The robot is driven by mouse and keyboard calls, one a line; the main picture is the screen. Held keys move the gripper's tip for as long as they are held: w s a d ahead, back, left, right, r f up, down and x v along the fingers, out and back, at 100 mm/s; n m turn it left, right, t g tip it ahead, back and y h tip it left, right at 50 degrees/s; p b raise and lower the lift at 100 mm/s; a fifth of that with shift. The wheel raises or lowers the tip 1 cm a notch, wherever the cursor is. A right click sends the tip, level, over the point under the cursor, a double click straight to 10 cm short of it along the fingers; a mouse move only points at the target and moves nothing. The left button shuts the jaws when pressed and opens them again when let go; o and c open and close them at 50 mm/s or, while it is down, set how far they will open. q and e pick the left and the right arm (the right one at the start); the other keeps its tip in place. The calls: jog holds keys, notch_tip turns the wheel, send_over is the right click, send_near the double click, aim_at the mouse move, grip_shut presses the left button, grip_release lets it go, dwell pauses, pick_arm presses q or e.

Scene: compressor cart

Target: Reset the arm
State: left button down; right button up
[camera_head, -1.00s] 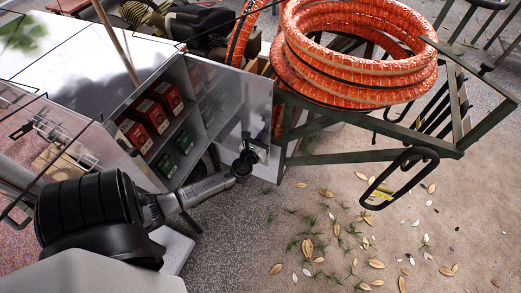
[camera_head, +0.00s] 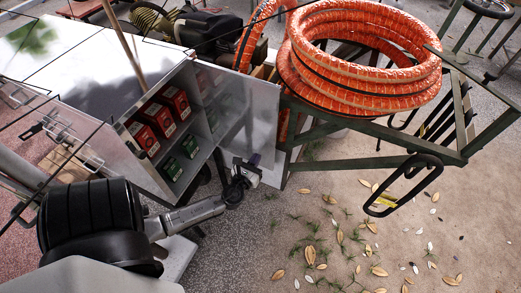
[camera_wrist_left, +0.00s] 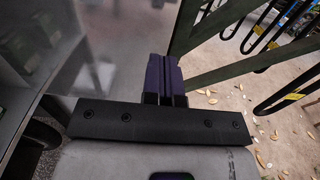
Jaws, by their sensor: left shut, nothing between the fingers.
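My left arm comes in from the left, and its gripper (camera_head: 252,161) is at the lower part of the open metal cabinet door (camera_head: 262,115). In the left wrist view its purple fingers (camera_wrist_left: 163,75) are together with nothing between them. The shiny door panel (camera_wrist_left: 100,40) fills the left of that view, close to the fingers; I cannot tell whether they touch it. My right gripper is not in view.
The open cabinet holds red boxes (camera_head: 158,118) and green boxes (camera_head: 181,155) on shelves. A coiled orange hose (camera_head: 360,75) lies on a green metal frame (camera_head: 380,160) to the right. Leaf-strewn ground (camera_head: 340,235) in front is clear of large objects.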

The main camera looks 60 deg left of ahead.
pick_arm(q)
jog(key=v, duration=0.4)
jog(key=shift+s+d, duration=0.2)
jog(key=shift+s, duration=0.1)
